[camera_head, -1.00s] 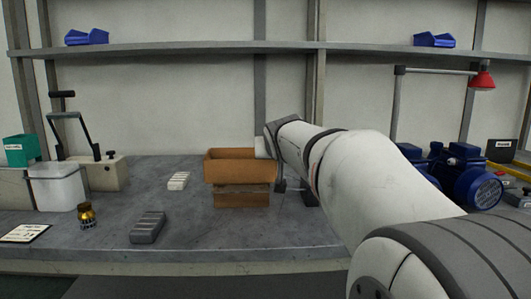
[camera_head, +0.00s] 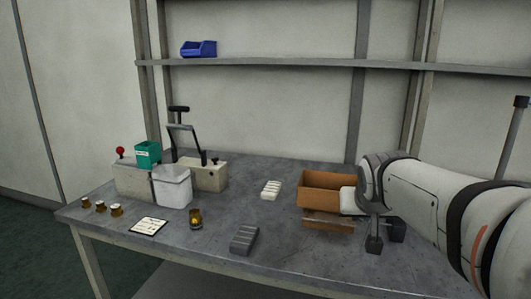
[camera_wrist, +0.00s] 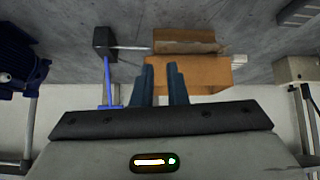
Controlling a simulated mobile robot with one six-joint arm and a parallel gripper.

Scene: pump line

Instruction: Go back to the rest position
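My gripper shows in the wrist view (camera_wrist: 160,66), with its two dark fingers apart and nothing visible between their tips. Beyond the fingers is an orange-brown open box (camera_wrist: 205,74). In the head view my arm comes in from the right, and its wrist end is at the right side of this box (camera_head: 325,188). I cannot make out the fingertips clearly there. I cannot tell whether the gripper touches the box.
A grey ribbed block (camera_head: 244,240) and a pale ribbed block (camera_head: 271,190) lie left of the box. A white container (camera_head: 173,187), a lever press (camera_head: 205,172), a green bin (camera_head: 148,153) and small brown-gold parts stand further left. A blue bin (camera_head: 199,48) is on the shelf.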

